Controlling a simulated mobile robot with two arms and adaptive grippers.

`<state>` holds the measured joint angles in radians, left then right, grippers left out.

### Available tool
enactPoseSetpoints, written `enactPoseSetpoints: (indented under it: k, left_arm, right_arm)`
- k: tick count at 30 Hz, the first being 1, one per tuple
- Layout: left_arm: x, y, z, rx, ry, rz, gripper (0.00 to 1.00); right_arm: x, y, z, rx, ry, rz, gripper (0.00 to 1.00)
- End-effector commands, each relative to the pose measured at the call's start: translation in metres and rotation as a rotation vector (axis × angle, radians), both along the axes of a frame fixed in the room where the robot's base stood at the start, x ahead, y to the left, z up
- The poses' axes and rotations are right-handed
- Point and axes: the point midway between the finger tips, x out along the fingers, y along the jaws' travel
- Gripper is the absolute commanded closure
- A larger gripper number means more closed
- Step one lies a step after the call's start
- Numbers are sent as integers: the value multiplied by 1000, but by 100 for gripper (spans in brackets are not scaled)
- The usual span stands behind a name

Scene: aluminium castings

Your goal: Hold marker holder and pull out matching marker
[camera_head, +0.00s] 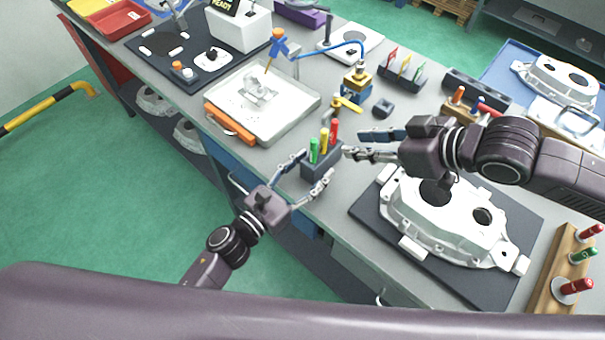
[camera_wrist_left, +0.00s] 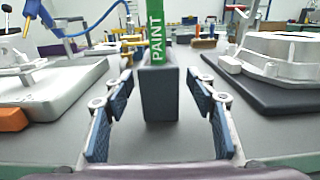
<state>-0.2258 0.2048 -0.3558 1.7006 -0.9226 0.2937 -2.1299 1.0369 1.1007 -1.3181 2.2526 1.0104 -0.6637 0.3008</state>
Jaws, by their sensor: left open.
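The marker holder (camera_head: 321,165) is a dark grey box standing upright near the table's front edge. It holds a green marker (camera_head: 314,150), a yellow marker (camera_head: 324,141) and a red marker (camera_head: 334,132). My left gripper (camera_head: 315,166) is open, with a finger on either side of the holder. In the left wrist view the holder (camera_wrist_left: 160,97) stands between the blue-padded fingers (camera_wrist_left: 160,85), with gaps on both sides. The green marker (camera_wrist_left: 157,38) reads "PAINT" there and hides the others. My right gripper (camera_head: 353,144) is open and empty, just right of the red marker.
A white casting (camera_head: 440,215) on a dark mat lies right of the holder. A silver tray (camera_head: 290,108) with an orange handle lies left. A wooden rack (camera_head: 545,285) with red and green tools is at the far right. A yellow-handled valve (camera_head: 347,104) stands behind the holder.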

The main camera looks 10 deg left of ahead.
Motion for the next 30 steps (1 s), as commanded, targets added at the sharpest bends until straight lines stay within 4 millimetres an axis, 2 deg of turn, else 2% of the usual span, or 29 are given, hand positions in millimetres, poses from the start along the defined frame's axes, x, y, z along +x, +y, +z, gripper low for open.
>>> enactPoseSetpoints:
  k: [3, 9, 19, 30]
  left_arm:
    - [16, -11, 1, 0, -1, 0, 49]
    - [31, -22, 0, 0, 0, 1, 49]
    - [34, -24, 0, 0, 1, 1, 49]
    - [34, -24, 0, -1, 1, 1, 88]
  right_arm:
    - [0, 0, 0, 0, 0, 0, 71]
    - [0, 0, 0, 0, 0, 0, 71]
    - [0, 0, 0, 0, 0, 0, 71]
    - [0, 0, 0, 0, 0, 0, 71]
